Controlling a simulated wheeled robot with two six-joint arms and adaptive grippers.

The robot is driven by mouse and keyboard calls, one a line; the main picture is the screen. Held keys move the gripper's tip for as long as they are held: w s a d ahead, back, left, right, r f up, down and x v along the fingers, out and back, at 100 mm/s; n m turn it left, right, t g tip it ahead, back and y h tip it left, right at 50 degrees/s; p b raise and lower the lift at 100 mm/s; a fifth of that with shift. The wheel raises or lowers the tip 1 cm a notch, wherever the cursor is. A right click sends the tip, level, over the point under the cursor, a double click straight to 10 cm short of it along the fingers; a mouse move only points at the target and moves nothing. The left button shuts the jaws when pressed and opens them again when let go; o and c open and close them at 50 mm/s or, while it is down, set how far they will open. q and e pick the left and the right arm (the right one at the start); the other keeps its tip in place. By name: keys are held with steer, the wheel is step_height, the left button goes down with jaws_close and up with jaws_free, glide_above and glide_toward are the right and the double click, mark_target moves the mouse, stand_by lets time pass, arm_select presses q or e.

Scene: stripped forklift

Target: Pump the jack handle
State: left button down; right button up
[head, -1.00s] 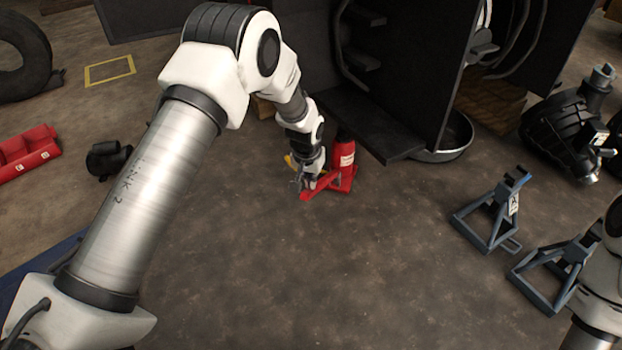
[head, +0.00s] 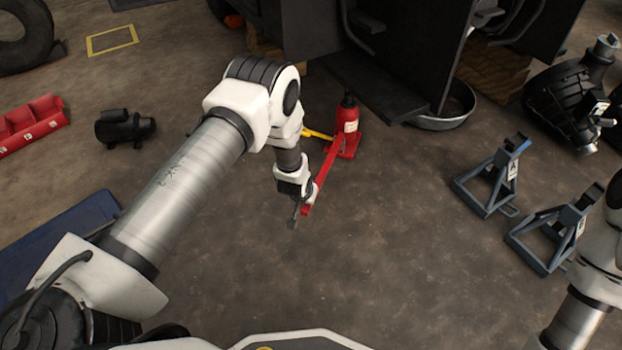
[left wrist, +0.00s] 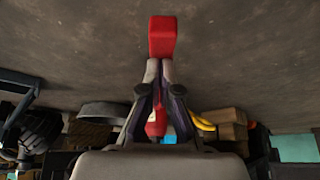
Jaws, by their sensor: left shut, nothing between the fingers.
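The red bottle jack (head: 350,116) stands upright on the floor beside the dark forklift frame. Its red handle (head: 322,176) slants from the jack towards the lower left of the head view. My left gripper (head: 292,222) is beside the handle's free end, its fingers shut and empty. In the left wrist view the shut fingertips (left wrist: 159,68) are just below the block-like red handle end (left wrist: 162,38); whether they touch it I cannot tell. Part of the red jack (left wrist: 155,125) shows between the finger links. My right gripper is out of view.
A yellow bar (head: 318,134) is left of the jack. A round pan (head: 440,122) lies behind it, by the frame. Blue-grey jack stands (head: 490,180) are to the right, a black motor-like part (head: 122,128) to the left. The floor in front is clear.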

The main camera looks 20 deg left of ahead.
mark_target(305, 208)
arm_select(q)
steer(key=f, duration=0.1)
steer(key=s+f, duration=0.1)
steer(key=f, duration=0.1)
steer(key=shift+f+b, duration=0.3)
steer(key=shift+b, duration=0.1)
steer(key=shift+s+f, duration=0.15)
steer(key=shift+f, duration=0.15)
steer(key=shift+b, duration=0.3)
steer(key=r+p, duration=0.5)
steer(key=shift+w+r, duration=0.1)
steer(key=shift+w, duration=0.25)
steer(key=s+r+p, duration=0.5)
steer(key=s+r, duration=0.1)
steer(key=s, duration=0.1)
steer(key=shift+s+d+r, duration=0.15)
steer(key=shift+d+r, duration=0.1)
steer(key=shift+r, duration=0.15)
